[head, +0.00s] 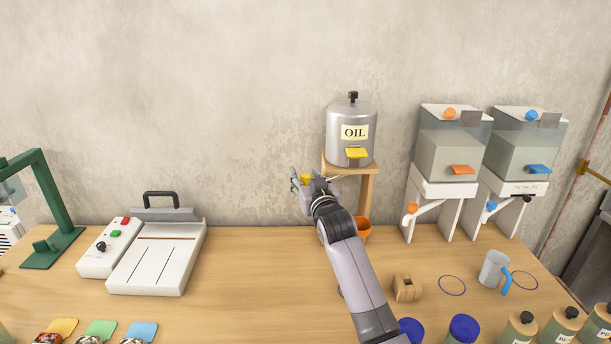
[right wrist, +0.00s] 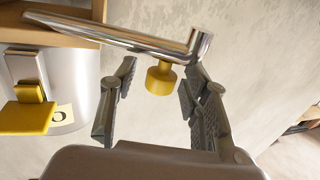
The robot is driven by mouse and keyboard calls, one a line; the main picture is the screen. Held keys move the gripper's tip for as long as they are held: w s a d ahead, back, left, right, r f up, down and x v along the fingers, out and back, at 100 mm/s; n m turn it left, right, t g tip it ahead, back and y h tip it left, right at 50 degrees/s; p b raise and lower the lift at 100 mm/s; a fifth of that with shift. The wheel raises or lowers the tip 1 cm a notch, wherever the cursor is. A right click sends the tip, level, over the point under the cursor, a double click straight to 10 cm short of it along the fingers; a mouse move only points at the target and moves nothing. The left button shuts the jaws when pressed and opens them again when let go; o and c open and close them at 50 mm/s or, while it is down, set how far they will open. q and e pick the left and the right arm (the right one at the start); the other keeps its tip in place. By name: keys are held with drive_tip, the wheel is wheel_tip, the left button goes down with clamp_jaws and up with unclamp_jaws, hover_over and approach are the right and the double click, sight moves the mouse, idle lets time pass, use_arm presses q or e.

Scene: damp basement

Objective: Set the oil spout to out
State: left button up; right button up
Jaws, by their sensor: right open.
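The silver oil tank (head: 350,127), labelled OIL and with a yellow flap (head: 356,153) on its front, stands on a wooden stand (head: 367,190). Its metal spout (head: 334,177) reaches out to the left of the stand. In the right wrist view the spout (right wrist: 120,34) runs across the top to an upturned end. A yellow knob (right wrist: 160,77) hangs under that end. My right gripper (head: 303,182) is open at the spout's end, with one finger on each side of the knob and visible gaps around it. My left gripper is not in view.
An orange cup (head: 362,229) is partly hidden behind my right arm, below the stand. Two clear dispensers (head: 450,155) (head: 526,148) stand to the right. A white sealer-like device (head: 157,256) is at left. Bare table lies between it and my arm.

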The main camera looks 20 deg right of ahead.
drive_tip(key=shift+c, duration=0.3)
clamp_jaws()
idle(0.4)
idle(0.3)
